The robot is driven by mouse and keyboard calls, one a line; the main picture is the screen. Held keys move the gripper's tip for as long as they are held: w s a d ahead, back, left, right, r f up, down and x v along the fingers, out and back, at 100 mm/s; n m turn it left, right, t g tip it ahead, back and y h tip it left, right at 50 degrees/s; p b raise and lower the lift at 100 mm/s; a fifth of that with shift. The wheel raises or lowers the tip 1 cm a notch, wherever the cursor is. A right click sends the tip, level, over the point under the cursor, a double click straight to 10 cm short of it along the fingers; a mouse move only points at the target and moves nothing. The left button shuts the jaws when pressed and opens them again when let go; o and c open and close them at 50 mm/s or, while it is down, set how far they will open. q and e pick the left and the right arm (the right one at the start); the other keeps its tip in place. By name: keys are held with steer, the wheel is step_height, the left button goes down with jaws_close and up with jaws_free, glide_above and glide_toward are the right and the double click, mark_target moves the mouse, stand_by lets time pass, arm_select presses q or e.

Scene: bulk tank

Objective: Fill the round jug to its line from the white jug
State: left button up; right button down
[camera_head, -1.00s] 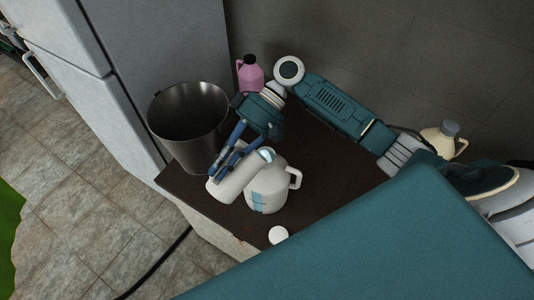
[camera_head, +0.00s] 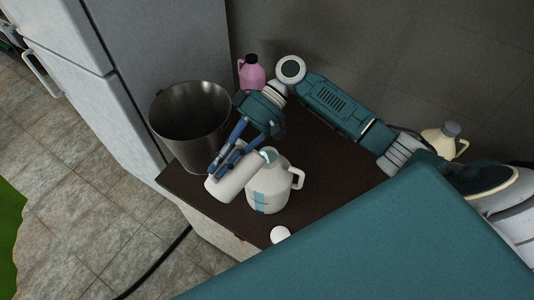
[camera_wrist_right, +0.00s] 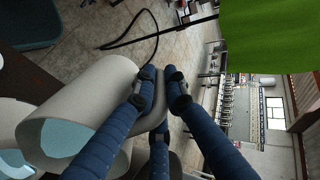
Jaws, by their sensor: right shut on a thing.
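The white jug (camera_head: 230,181) is tipped over almost onto its side, its mouth to the right at the top of the round jug (camera_head: 266,193). Pale blue shows at its mouth, also in the right wrist view, where the white jug (camera_wrist_right: 88,98) lies across the left. My right gripper (camera_head: 222,165) is shut on the white jug; its blue fingers (camera_wrist_right: 160,90) show in the wrist view. The round jug stands upright on the dark table, with a light blue strip on its front and a handle at right. Its fill level against the line cannot be made out. My left gripper is not in view.
A metal bucket (camera_head: 190,128) stands left of the jugs on the dark table (camera_head: 330,185). A pink jug (camera_head: 251,73) and a cream jug (camera_head: 443,138) stand behind. A small round white object (camera_head: 280,234) lies at the table's front. A fridge (camera_head: 150,60) is at left.

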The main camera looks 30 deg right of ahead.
mark_target(216, 184)
steer(key=shift+s+d+r, duration=0.1)
steer(key=shift+s+d, duration=0.3)
steer(key=f+h, duration=0.1)
steer(key=a+f+h, duration=0.1)
steer(key=f, duration=0.1)
steer(key=a+f+t+h, duration=0.1)
steer(key=shift+a+f, duration=0.2)
steer(key=shift+f, duration=0.05)
steer(key=shift+a+f+h, duration=0.2)
steer(key=shift+a+h, duration=0.15)
steer(key=shift+h, duration=0.05)
steer(key=shift+s+f, duration=0.15)
steer(key=shift+f, duration=0.1)
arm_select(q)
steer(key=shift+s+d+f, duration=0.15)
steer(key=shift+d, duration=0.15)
arm_select(e)
steer(key=a+f+t+h, duration=0.1)
steer(key=a+f+h, duration=0.1)
steer(key=f+h, duration=0.2)
steer(key=s+a+f+n+t+h, duration=0.1)
steer(key=a+f+h, duration=0.2)
steer(key=f, duration=0.4)
steer(key=shift+s+a+h, duration=0.15)
steer(key=shift+s+h, duration=0.05)
steer(key=shift+h, duration=0.4)
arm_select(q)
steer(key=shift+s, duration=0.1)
arm_select(e)
steer(key=shift+s+f, duration=0.1)
